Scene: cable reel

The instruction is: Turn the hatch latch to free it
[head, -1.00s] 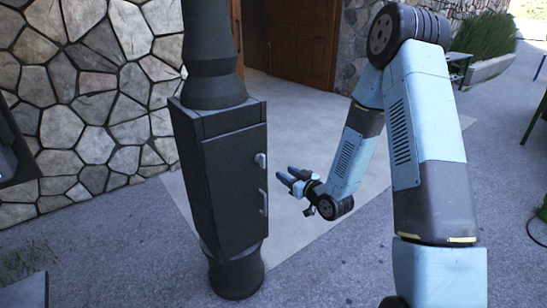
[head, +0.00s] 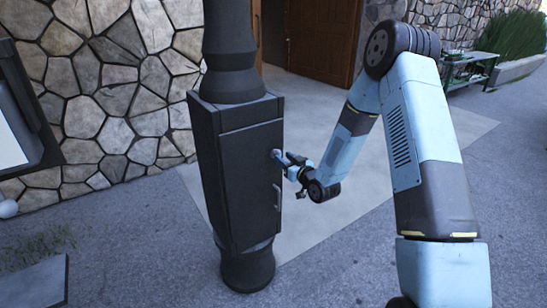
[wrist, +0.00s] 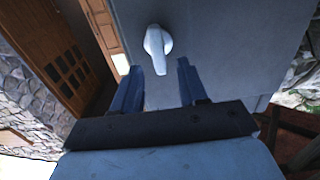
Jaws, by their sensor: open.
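The hatch is the dark grey door (head: 252,180) on the front of a cabinet built around a black post. Its latch (head: 276,154) is a small light grey knob with a lever near the door's upper right edge. In the wrist view the latch (wrist: 157,45) is white, its lever pointing down in the picture, between and just beyond my fingertips. My gripper (head: 291,166) is open and empty in front of the door; in the wrist view its two blue fingers (wrist: 160,88) stand apart towards the latch. I cannot tell whether a finger touches it.
A stone wall (head: 110,90) stands behind at the left, and a wooden door (head: 325,40) at the back. A green table (head: 470,68) is at the far right.

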